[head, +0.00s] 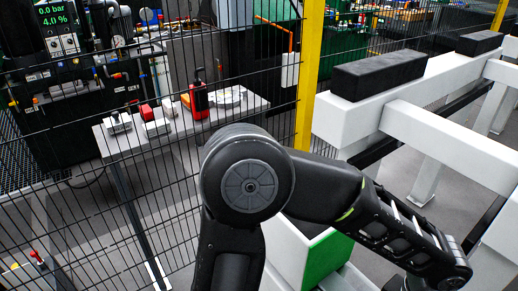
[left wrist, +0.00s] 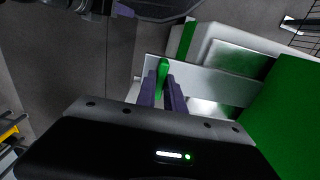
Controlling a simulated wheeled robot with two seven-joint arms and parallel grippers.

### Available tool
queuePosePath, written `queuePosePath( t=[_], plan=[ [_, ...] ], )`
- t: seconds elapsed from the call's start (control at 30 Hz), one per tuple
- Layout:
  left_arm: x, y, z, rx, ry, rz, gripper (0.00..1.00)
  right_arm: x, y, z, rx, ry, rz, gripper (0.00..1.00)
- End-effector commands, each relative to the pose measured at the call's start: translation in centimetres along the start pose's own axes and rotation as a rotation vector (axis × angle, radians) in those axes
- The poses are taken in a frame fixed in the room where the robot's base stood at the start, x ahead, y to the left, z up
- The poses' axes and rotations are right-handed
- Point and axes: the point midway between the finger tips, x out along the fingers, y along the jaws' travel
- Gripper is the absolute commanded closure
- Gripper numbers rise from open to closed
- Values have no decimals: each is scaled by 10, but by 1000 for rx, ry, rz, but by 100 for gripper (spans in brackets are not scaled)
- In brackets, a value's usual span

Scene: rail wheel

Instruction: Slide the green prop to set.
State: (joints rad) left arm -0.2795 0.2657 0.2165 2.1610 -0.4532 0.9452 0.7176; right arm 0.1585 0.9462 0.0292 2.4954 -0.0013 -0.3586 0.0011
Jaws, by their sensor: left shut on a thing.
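In the left wrist view, a narrow green piece, which I take for the green prop (left wrist: 163,72), stands between the two dark fingers of my left gripper (left wrist: 161,88). The fingers are shut on it, one on each side. Its lower part is hidden by the fingers and the gripper body. A white ledge (left wrist: 215,85) runs behind it. In the head view my left arm crosses the lower middle and reaches to the lower right; its fingers and the prop are hidden there. My right gripper shows in neither view.
A large green panel (left wrist: 290,120) stands close on the right in the wrist view; a green face (head: 325,258) also shows under my arm. White beams (head: 450,140) carry black blocks (head: 378,74) at right. A mesh fence with a yellow post (head: 310,70) stands at left.

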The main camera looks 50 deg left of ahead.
Motion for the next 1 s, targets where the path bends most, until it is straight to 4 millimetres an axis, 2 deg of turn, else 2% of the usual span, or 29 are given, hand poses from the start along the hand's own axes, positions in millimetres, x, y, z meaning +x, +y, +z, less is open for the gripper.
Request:
queuePosePath(
  t=[0.27, 1.0],
  plan=[
    [0, 3, -1, 1, 2, 1, 100, 1, 0, 0, 0, 0, 0, 64],
    [0, 33, -1, 1, 3, 2, 100, 7, 2, 0, 0, 0, 0, 64]
  ],
)
